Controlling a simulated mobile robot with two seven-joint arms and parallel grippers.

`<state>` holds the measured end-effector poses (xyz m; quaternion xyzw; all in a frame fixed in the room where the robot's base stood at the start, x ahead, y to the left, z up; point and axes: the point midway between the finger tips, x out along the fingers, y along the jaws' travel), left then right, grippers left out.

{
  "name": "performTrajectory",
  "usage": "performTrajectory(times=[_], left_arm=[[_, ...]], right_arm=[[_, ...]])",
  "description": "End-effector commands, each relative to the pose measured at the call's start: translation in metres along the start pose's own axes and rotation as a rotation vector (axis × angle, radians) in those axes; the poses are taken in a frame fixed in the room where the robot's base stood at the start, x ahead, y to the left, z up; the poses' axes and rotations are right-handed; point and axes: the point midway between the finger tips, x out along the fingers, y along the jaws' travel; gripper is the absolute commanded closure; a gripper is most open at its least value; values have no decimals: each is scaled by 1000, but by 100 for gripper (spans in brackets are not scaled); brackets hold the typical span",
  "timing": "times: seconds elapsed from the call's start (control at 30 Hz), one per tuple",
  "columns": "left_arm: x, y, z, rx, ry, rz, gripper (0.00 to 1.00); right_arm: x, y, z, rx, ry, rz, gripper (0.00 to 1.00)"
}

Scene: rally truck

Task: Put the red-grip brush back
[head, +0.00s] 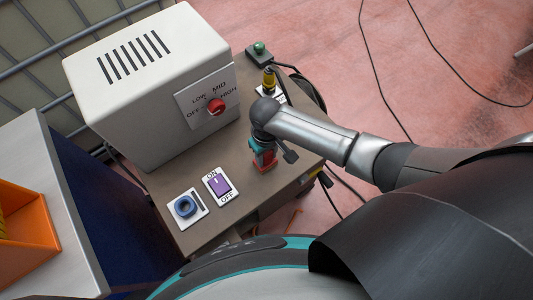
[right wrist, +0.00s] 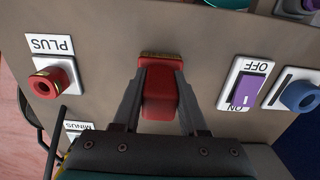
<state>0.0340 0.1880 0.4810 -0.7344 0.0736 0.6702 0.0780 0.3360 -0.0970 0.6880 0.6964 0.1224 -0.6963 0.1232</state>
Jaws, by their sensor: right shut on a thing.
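The red-grip brush (right wrist: 160,98) is between the two fingers of my right gripper (right wrist: 160,100), which is shut on it. A brownish strip shows at its upper end in the right wrist view. In the head view, a red part of the brush (head: 264,166) shows below my right gripper (head: 263,158), over the brown bench top (head: 238,147). I cannot tell whether the brush touches the bench. My left gripper is not in view.
A white box with a red knob (head: 216,107) stands at the back left. A purple switch (head: 219,184) and a blue ring (head: 186,206) sit left of my right gripper. A yellow-and-black post (head: 268,79) stands behind it. A red PLUS terminal (right wrist: 52,83) is nearby.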

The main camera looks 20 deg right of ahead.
Motion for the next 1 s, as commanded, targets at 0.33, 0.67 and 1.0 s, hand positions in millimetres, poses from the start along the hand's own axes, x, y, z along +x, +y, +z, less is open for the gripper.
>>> performTrajectory(times=[0.33, 0.67, 1.0], left_arm=[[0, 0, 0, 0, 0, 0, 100], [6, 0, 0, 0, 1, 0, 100], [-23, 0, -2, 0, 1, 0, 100]], right_arm=[[0, 0, 0, 0, 0, 0, 28], [2, 0, -1, 0, 2, 0, 28], [-63, 3, -1, 0, 3, -2, 28]])
